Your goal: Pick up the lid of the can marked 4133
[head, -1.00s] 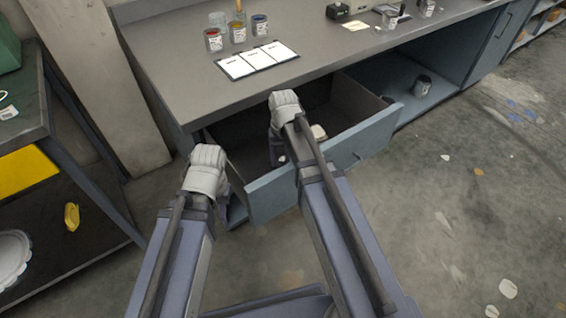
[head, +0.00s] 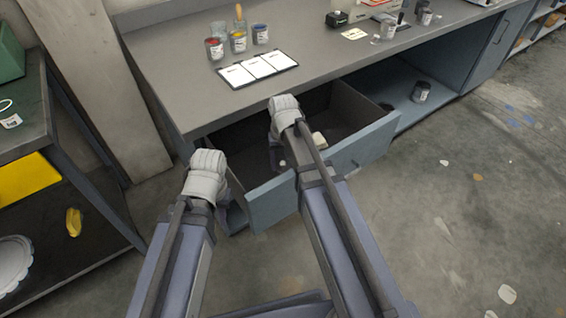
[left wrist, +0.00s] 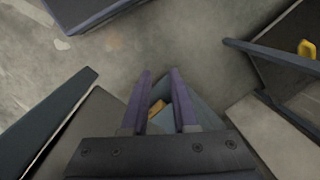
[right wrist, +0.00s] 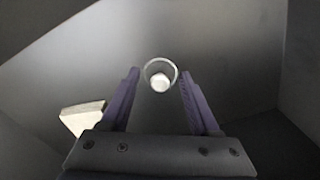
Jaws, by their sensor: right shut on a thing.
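My right gripper (head: 280,150) reaches down inside the open drawer (head: 315,178). In the right wrist view its fingers (right wrist: 160,92) are closed about a small round thing with a pale, glassy rim and a white middle (right wrist: 160,82); I cannot tell whether it is a lid. My left gripper (left wrist: 160,88) is open and empty, held outside the drawer's left end. A dark can (head: 420,92) stands in the open cupboard. I cannot read any can's number.
A pale block (head: 319,139) lies in the drawer, left of the right gripper in the right wrist view (right wrist: 82,117). A dark shelf unit (head: 60,165) stands at left. The floor at right is mostly clear.

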